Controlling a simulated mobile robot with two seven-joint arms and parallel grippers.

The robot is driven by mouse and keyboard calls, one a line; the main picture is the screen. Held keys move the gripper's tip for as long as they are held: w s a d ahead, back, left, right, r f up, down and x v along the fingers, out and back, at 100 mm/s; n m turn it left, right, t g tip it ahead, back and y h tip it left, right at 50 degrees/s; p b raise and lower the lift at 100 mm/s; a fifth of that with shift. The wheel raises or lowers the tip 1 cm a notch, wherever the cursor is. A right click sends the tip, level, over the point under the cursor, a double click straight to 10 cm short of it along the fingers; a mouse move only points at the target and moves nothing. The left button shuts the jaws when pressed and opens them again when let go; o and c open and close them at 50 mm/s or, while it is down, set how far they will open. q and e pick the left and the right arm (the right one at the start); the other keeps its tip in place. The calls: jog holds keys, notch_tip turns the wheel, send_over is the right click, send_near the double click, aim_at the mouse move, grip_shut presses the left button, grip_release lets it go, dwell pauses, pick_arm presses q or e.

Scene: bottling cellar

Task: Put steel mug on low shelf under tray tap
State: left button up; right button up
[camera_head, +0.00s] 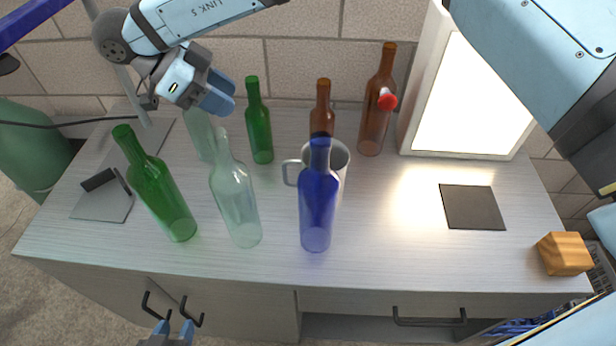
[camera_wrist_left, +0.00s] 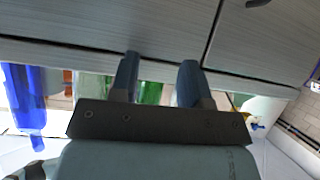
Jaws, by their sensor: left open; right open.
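The steel mug (camera_head: 341,160) stands upright on the counter, partly hidden by a blue bottle (camera_head: 318,210) in front of it. Its handle points left. My right gripper (camera_head: 219,92) is open and empty at the upper left, above the bottles and well apart from the mug. My left gripper (camera_head: 173,331) is open at the bottom edge, in front of the cabinet doors. In the left wrist view, its fingers (camera_wrist_left: 158,82) are apart with nothing between them. I cannot make out the tray tap or the low shelf for certain.
Green bottles (camera_head: 157,190), a clear bottle (camera_head: 236,200) and brown bottles (camera_head: 377,110) crowd around the mug. A lit panel (camera_head: 470,100) stands at the back right. A dark square (camera_head: 472,207) and wooden block (camera_head: 564,254) lie right. The counter between mug and dark square is clear.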

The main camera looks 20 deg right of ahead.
pick_arm(q)
notch_tip(320, 180, down, 5)
jog(key=w+d+b, duration=0.1)
jog(key=b, duration=0.9)
pick_arm(e)
send_near(285, 180)
pick_arm(q)
jog(key=d+r+t+h+b, duration=0.1)
jog(key=r, duration=0.1)
jog(key=w+d+r+t+h+b, duration=0.1)
jog(key=r+t, duration=0.1)
jog(key=w+d+r+t+h+b, duration=0.1)
jog(key=r, duration=0.2)
jog(key=shift+w+d+r, duration=0.1)
jog(key=shift+w+d, duration=0.05)
jog(key=shift+d, duration=0.25)
pick_arm(e)
jog(key=x, duration=0.9)
jog(key=shift+w+d+r, duration=0.2)
jog(key=shift+d+r, duration=0.05)
jog(key=shift+d, duration=0.25)
jog(key=shift+r, duration=0.1)
jog(key=shift+c, duration=0.2)
pick_arm(q)
jog(key=shift+a, duration=0.1)
pick_arm(e)
grip_shut()
